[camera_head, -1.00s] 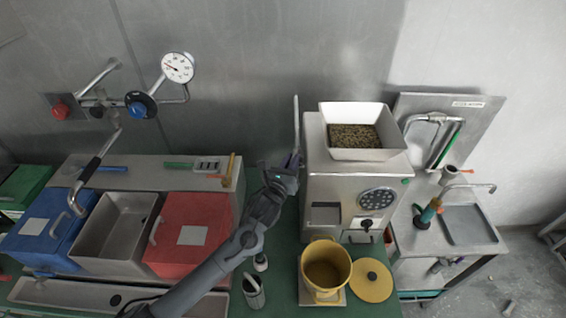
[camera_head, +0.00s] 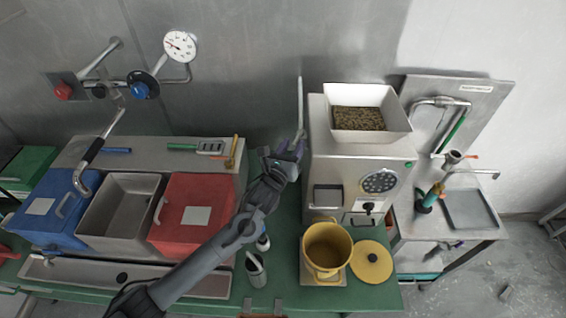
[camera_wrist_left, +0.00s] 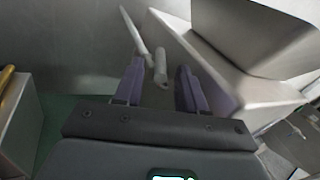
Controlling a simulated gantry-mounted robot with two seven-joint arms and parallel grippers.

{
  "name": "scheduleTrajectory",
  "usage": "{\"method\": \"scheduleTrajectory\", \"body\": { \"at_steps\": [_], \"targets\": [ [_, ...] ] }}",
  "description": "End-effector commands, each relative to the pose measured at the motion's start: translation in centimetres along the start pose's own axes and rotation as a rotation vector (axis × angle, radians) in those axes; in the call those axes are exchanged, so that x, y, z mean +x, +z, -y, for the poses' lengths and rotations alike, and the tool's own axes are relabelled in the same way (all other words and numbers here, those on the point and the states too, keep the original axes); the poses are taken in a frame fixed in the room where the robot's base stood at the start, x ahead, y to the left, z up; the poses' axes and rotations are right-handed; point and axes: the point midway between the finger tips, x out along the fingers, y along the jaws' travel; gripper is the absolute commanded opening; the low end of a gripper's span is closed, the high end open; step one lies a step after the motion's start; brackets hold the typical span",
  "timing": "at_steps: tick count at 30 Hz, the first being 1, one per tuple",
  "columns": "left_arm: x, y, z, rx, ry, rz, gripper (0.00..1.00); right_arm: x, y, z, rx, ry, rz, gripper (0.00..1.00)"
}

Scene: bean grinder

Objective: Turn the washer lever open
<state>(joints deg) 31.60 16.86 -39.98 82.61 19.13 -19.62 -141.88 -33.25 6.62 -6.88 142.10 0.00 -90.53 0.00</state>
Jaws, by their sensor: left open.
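A thin pale upright lever (camera_head: 300,100) stands at the left side of the grinder (camera_head: 335,165). I cannot tell for sure that it is the washer lever. My left gripper (camera_head: 290,147) is open beside the grinder's left side, below the lever's upper end. In the left wrist view the gripper (camera_wrist_left: 160,70) shows two purple fingers apart. A long pale rod (camera_wrist_left: 134,30) and a short pale cylinder show between and beyond them. I cannot tell whether the fingers touch either part. The lever's lower end is hidden in the head view. My right gripper is not in view.
The grinder's hopper (camera_head: 365,135) holds beans. A yellow pot (camera_head: 327,272) and its lid (camera_head: 371,262) sit in front. Blue and red lidded bins (camera_head: 195,190) stand left. A wall gauge (camera_head: 180,46) and valves are upper left.

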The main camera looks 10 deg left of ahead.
Motion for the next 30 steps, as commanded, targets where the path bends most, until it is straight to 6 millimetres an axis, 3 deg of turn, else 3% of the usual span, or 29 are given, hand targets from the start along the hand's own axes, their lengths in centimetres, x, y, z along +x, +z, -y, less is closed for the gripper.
{"method": "scheduleTrajectory", "body": {
  "at_steps": [9,15,29,30],
  "targets": [
    [-5.3,-0.2,0.0,0.002,-0.001,-0.002,0.4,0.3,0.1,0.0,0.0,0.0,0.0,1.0],
    [-7.8,-0.1,0.0,0.0,-0.001,-0.002,0.4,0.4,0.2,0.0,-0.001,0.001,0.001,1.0],
    [-8.8,0.0,0.1,0.0,-0.001,0.0,0.4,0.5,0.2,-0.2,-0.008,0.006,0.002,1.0],
    [-8.8,0.0,0.1,-0.001,-0.001,0.0,0.34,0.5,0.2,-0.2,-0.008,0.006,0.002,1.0]
  ]
}}
